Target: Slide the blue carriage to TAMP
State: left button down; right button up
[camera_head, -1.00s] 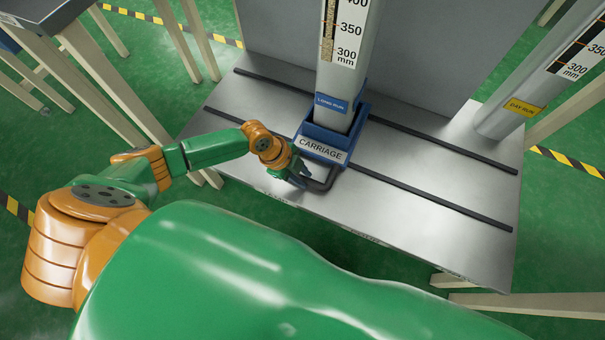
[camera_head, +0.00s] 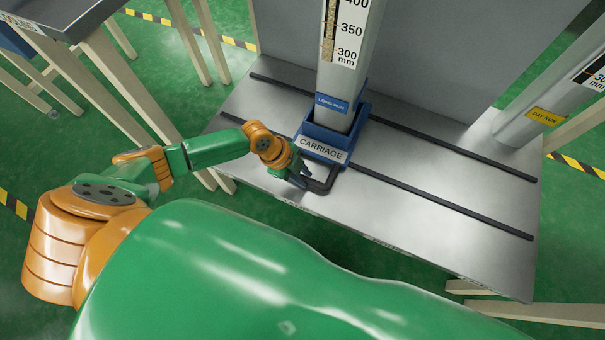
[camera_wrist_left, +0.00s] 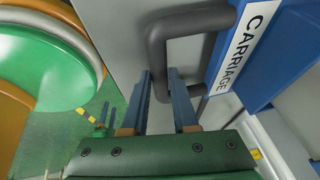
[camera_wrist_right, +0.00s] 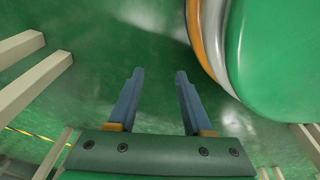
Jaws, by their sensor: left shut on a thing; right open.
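The blue carriage (camera_head: 341,137) sits on the two dark rails of the metal bench, with a white CARRIAGE label on its front. It carries an upright grey column (camera_head: 348,70) with a LONG RUN tag and a millimetre scale. My left gripper (camera_head: 303,178) is at the left part of the carriage's dark handle (camera_head: 330,182) and is shut on it. The left wrist view shows the handle (camera_wrist_left: 160,40) at the fingers (camera_wrist_left: 160,88). My right gripper (camera_wrist_right: 160,75) is open and empty above the green floor. I cannot read TAMP anywhere; small marks on the bench's front edge are illegible.
The rails (camera_head: 440,195) run left and right along the bench (camera_head: 470,240), clear on both sides of the carriage. A second column with a yellow DAY RUN tag (camera_head: 545,116) stands at right. A grey tray table (camera_head: 60,25) stands at upper left.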

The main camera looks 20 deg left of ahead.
pick_arm(q)
jog(key=c, duration=0.7)
grip_release()
pick_arm(e)
jog(key=shift+d, duration=0.1)
pick_arm(q)
jog(key=shift+a+r, duration=0.1)
jog(key=shift+r, duration=0.2)
jog(key=p+v, duration=0.3)
jog(key=v, duration=0.3)
jog(key=shift+s+a+r, duration=0.1)
jog(key=shift+a+r, duration=0.05)
jog(key=shift+r, duration=0.05)
pick_arm(e)
jog(key=shift+s+d+r, duration=0.2)
jog(key=shift+s+r, duration=0.3)
jog(key=shift+s, duration=0.1)
jog(key=shift+s+d+r, duration=0.15)
jog(key=shift+s+r, duration=0.3)
jog(key=shift+s, duration=0.15)
